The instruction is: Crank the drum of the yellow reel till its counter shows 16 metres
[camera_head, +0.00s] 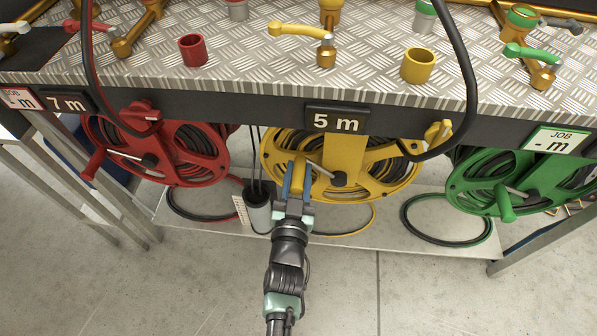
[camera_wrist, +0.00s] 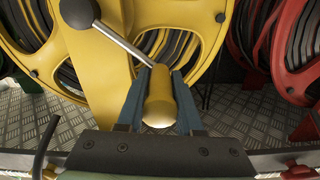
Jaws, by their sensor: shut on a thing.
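The yellow reel (camera_head: 385,172) hangs under the bench in the middle, with dark hose wound on its drum. Its counter (camera_head: 336,120) above it reads 5 m. My gripper (camera_head: 298,183) is at the lower left of the yellow reel, shut on its yellow crank handle (camera_wrist: 160,100). In the wrist view the handle lies between the two blue fingers (camera_wrist: 158,98). A metal crank arm (camera_wrist: 122,38) runs from the handle up left to the dark hub (camera_wrist: 78,12). In the head view the fingers partly cover the handle.
The red reel (camera_head: 205,150), with a counter at 7 m (camera_head: 67,103), hangs to the left. The green reel (camera_head: 480,165) hangs to the right. A dark cylinder (camera_head: 258,215) stands just left of my gripper. Valves and cups stand on the metal bench top (camera_head: 250,70).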

